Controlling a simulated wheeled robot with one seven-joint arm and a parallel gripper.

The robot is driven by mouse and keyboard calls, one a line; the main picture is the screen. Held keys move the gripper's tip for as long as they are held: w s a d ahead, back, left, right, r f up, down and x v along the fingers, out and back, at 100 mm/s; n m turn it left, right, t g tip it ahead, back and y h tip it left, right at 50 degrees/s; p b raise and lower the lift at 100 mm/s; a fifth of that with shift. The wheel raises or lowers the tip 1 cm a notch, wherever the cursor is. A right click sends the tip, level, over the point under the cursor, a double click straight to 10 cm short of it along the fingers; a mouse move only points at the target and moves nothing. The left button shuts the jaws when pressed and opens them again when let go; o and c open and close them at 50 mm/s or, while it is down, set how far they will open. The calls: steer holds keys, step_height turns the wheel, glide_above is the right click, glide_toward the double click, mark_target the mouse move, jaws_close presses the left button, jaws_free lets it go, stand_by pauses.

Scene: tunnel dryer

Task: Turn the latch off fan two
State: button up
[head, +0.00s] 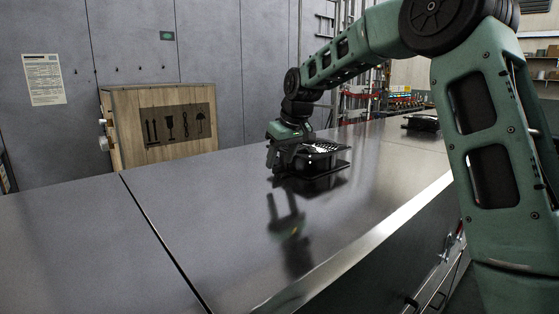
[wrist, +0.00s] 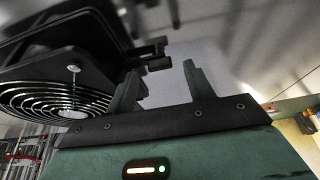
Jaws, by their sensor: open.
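A black fan unit (head: 320,158) stands on the dark metal top in the middle of the head view. Its round ring grille (wrist: 55,100) fills the left of the wrist view. A black bar with a blocky end (wrist: 150,50), seemingly the latch, sticks out from the fan's housing. My gripper (head: 271,166) is at the left side of this fan. In the wrist view its two fingers (wrist: 160,70) are apart, with nothing between them; the bar's end lies just beyond their tips. I cannot tell whether they touch. No number shows on the fan.
A second black fan unit (head: 421,122) sits farther back on the top. A wooden crate (head: 160,130) with printed symbols stands behind the top at left. The dark metal top (head: 80,240) is clear at front left, with a seam across it.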

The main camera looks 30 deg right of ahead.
steer(key=shift+x, duration=1)
steer(key=c, duration=1)
